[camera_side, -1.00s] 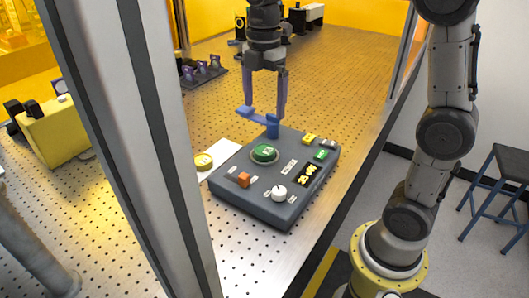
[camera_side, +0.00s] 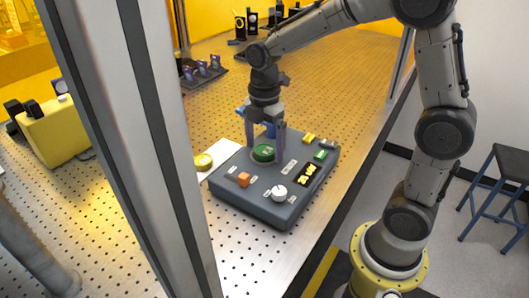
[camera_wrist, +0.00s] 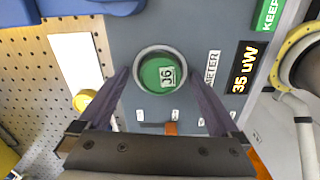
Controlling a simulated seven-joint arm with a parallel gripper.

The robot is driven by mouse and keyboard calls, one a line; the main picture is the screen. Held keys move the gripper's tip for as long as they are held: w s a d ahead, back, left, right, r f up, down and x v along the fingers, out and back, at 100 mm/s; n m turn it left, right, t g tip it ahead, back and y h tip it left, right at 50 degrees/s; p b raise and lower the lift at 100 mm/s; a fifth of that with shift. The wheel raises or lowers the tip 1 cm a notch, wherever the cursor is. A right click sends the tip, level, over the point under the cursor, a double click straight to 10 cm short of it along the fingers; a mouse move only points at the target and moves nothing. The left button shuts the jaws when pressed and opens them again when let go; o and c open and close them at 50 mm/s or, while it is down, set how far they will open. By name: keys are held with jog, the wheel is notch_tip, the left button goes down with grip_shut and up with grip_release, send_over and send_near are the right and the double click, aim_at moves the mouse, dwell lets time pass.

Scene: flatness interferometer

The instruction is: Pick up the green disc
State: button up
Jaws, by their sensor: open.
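The green disc (camera_side: 264,152) sits in a round, light-rimmed seat on top of the dark grey instrument box. It carries a white label that reads like "J6" or "96" in the wrist view (camera_wrist: 158,74). My gripper (camera_side: 265,153) is open, pointing down, with its fingers on either side of the disc. In the wrist view my fingers (camera_wrist: 163,78) flank the disc's seat left and right, with gaps between. I cannot tell whether the fingertips touch the box.
The box has an orange switch (camera_side: 243,179), a white knob (camera_side: 279,193) and a lit display (camera_wrist: 243,68). A blue part (camera_wrist: 100,5) stands behind the disc. A yellow-gold round piece (camera_side: 203,161) lies on a white sheet left of the box.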

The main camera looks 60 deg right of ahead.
jog(key=c, duration=1.5)
